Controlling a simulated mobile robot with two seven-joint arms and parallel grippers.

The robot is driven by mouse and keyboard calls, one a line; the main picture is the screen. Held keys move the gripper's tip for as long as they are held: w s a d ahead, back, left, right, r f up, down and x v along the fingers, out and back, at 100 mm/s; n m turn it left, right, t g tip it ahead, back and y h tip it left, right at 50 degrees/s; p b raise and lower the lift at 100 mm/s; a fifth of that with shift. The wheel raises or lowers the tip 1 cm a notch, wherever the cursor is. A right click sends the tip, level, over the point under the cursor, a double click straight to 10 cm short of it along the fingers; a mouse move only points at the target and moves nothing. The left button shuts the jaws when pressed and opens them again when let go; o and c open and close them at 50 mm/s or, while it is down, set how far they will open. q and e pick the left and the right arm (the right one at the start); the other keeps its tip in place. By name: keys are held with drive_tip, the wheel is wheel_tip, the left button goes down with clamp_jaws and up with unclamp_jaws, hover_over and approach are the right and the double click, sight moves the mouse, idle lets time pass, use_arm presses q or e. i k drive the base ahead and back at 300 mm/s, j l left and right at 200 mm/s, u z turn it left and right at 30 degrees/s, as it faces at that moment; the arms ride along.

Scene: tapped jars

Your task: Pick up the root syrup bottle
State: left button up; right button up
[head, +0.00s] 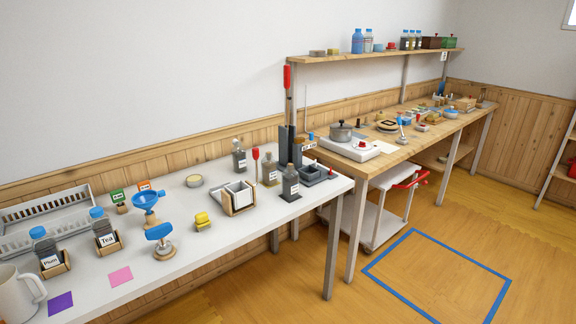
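Three small labelled bottles stand upright at the right part of the white table: a grey one (239,157) at the back, an olive-brown one (270,171) in the middle, and a dark grey one (290,185) nearest the front edge. Their labels are too small to read, so I cannot tell which is the root syrup bottle. Two blue-capped jars on the left, in wooden holders, read "Plum" (48,250) and "Tea" (104,230). Neither of my grippers shows in this view.
A dark tray (314,174) sits right of the bottles. Floor inside the blue square (398,232) is clear.

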sight(269, 164)
drive_tip(key=i+l+u, duration=0.15)
drive_tip(key=i+l, duration=0.2)
drive_tip(key=i+l+u, duration=0.15)
drive_tip(key=i+l, duration=0.2)
drive_tip(key=i+l+u, duration=0.1)
drive_tip(key=i+l, duration=0.25)
drive_tip(key=l, duration=0.2)
drive_tip(key=i+l+u, duration=0.15)
drive_tip(key=i+l, duration=0.15)
drive_tip(key=l, duration=0.2)
